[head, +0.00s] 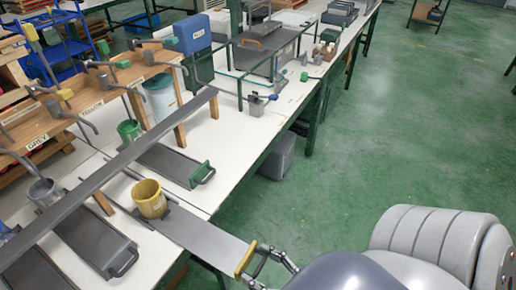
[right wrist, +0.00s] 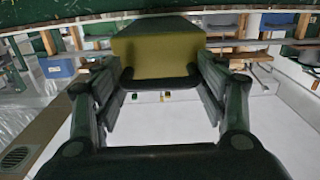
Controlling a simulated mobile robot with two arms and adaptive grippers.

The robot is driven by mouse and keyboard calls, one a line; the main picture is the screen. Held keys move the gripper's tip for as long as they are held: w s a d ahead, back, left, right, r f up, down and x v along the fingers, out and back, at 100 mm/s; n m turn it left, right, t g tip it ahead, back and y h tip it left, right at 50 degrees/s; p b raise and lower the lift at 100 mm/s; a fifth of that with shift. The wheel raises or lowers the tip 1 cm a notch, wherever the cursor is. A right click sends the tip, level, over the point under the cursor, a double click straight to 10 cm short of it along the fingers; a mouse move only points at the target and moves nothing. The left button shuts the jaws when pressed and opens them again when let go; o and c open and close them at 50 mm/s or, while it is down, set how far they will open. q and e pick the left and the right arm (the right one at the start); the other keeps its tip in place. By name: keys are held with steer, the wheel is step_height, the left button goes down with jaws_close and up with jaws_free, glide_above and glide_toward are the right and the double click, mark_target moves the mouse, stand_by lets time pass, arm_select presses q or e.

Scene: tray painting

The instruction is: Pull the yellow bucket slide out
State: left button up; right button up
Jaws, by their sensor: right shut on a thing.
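The yellow bucket (head: 150,200) stands upright on the inner end of its long grey slide (head: 205,236). The slide reaches out past the table's front edge, with a yellow handle (head: 245,260) at its outer end. My right gripper (head: 254,262) is shut on that handle. In the right wrist view the yellow handle (right wrist: 160,52) sits between the two fingers. My left gripper is not in view.
A green bucket (head: 129,131) and a green-handled slide (head: 175,163) lie farther back on the white table. A grey bucket (head: 45,193) and a grey slide (head: 92,240) are at the left. A long grey bar (head: 110,168) crosses above the slides. The green floor at right is open.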

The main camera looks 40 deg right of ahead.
steer(key=shift+d+r, duration=0.2)
